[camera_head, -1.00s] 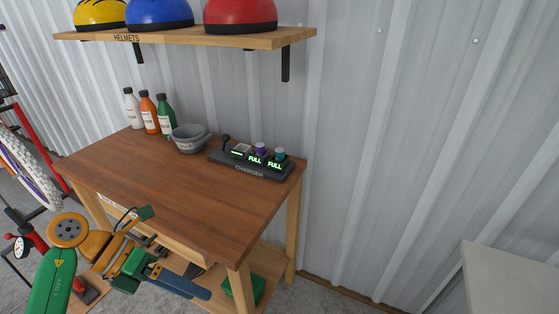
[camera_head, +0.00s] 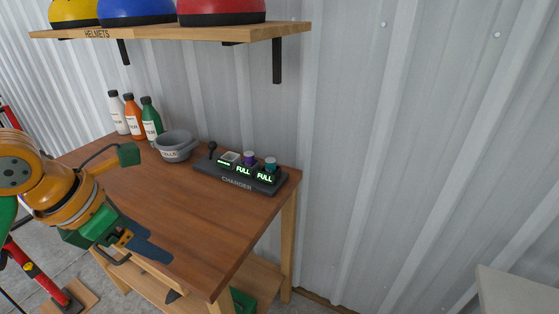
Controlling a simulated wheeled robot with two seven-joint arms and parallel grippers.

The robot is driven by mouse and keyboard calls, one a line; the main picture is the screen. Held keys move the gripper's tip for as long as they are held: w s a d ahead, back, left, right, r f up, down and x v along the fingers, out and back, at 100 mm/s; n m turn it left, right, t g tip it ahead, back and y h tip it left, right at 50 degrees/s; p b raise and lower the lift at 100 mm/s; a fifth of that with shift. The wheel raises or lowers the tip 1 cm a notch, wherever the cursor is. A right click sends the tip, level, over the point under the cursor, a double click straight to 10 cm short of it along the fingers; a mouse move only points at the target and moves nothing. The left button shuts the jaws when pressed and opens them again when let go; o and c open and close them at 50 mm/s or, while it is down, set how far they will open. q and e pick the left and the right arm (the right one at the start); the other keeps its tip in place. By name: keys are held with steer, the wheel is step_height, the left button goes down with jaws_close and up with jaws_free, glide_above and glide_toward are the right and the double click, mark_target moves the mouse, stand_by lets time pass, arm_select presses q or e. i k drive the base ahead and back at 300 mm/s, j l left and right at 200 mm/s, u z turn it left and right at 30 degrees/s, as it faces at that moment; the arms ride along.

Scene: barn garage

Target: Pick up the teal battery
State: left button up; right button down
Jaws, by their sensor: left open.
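The teal battery (camera_head: 270,163) stands upright in the right slot of the black charger (camera_head: 238,184), above a green FULL sign. A purple battery (camera_head: 249,158) stands in the middle slot, also marked FULL. The left slot shows a pale top and no FULL sign. My left gripper (camera_head: 148,248) is over the front left part of the wooden table, open and empty, well short of the charger. Its fingers point to the lower right and overlap each other in the picture. My right gripper does not show.
The wooden table (camera_head: 190,215) is bare in front of the charger. A grey bowl (camera_head: 174,147) and several bottles (camera_head: 133,115) stand left of the charger. A shelf (camera_head: 180,36) with helmets hangs above. A pale surface (camera_head: 515,291) is at the lower right.

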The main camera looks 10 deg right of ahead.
mark_target(270, 162)
steer(key=i+l, duration=0.95)
steer(key=l, duration=0.2)
